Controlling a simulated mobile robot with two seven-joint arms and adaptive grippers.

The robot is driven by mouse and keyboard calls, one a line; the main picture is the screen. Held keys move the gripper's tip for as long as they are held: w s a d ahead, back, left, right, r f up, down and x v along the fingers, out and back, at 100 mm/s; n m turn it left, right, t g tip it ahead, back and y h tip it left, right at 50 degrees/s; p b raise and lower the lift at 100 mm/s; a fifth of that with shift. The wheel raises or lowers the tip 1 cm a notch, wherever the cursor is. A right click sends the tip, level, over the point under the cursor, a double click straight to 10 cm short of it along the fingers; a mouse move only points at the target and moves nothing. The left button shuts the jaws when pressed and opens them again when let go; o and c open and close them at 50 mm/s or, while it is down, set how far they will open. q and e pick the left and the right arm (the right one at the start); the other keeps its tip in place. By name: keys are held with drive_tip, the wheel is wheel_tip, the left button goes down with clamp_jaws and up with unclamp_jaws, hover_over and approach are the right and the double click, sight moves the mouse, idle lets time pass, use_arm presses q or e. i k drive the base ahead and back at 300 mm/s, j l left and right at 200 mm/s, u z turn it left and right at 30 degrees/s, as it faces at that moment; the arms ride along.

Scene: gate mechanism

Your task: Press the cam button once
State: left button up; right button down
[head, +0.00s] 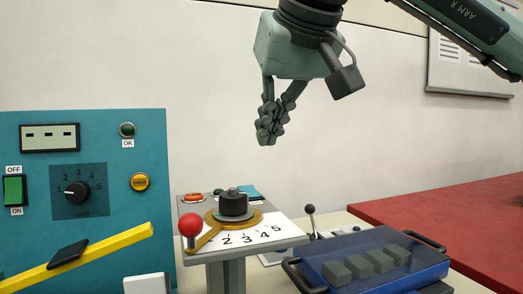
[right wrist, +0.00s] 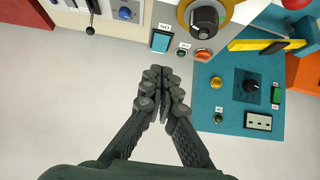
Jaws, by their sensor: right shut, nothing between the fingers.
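My right gripper (head: 268,130) is shut and empty, pointing down in the air above and behind the white numbered station (head: 270,238). In the right wrist view its closed fingers (right wrist: 162,92) point toward the teal square button (right wrist: 160,41). That station carries a black knob on a brass disc (head: 233,207), a red-ball lever (head: 189,224), an orange button (head: 193,198) and the teal button (head: 249,193), partly hidden by the knob. I cannot read which button is labelled cam. The fingers touch nothing. My left gripper is not in view.
A teal panel (head: 100,135) with a dial (head: 77,192), a yellow button (head: 140,182) and a yellow bar (head: 105,250) stands left. A blue tray (head: 340,247) with several grey blocks and a red table (head: 450,215) are right. The air around the gripper is clear.

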sight(192, 196)
drive_tip(key=k+l, duration=0.25)
drive_tip(key=k, duration=0.2)
drive_tip(key=k+l, duration=0.2)
drive_tip(key=k, duration=0.3)
drive_tip(key=k+l, duration=0.25)
drive_tip(key=k, duration=0.2)
